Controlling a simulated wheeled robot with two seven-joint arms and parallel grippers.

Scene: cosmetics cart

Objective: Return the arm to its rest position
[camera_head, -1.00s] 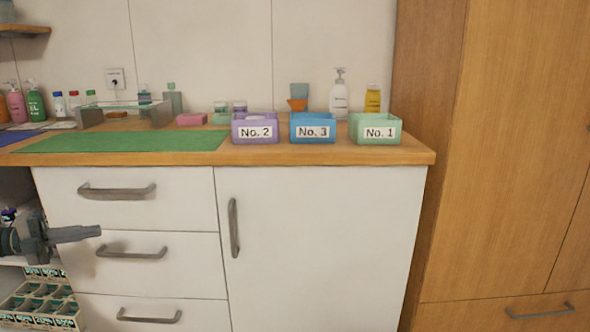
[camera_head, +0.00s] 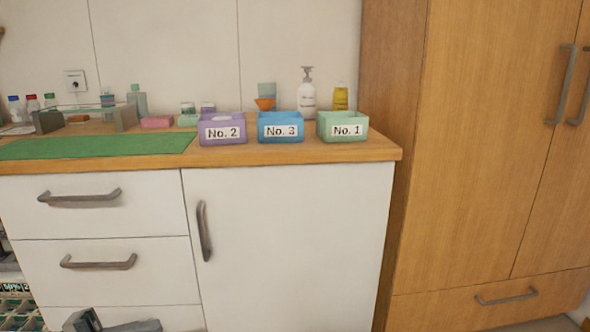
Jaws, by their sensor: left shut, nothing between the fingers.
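My left gripper (camera_head: 135,325) shows at the bottom left edge of the head view, in front of the lower drawers of the white cabinet. Only its upper part is in the picture; the rest is cut off by the lower edge. It is shut and holds nothing. It is well below the counter top and apart from the boxes there. My right gripper is not in view.
The wooden counter (camera_head: 290,155) bears a purple No. 2 box (camera_head: 222,143), a blue No. 3 box (camera_head: 281,134), a light green No. 1 box (camera_head: 343,138) and a green mat (camera_head: 95,146). Drawer handles (camera_head: 98,262) stick out near the gripper. A tall wooden cupboard (camera_head: 480,150) stands at right.

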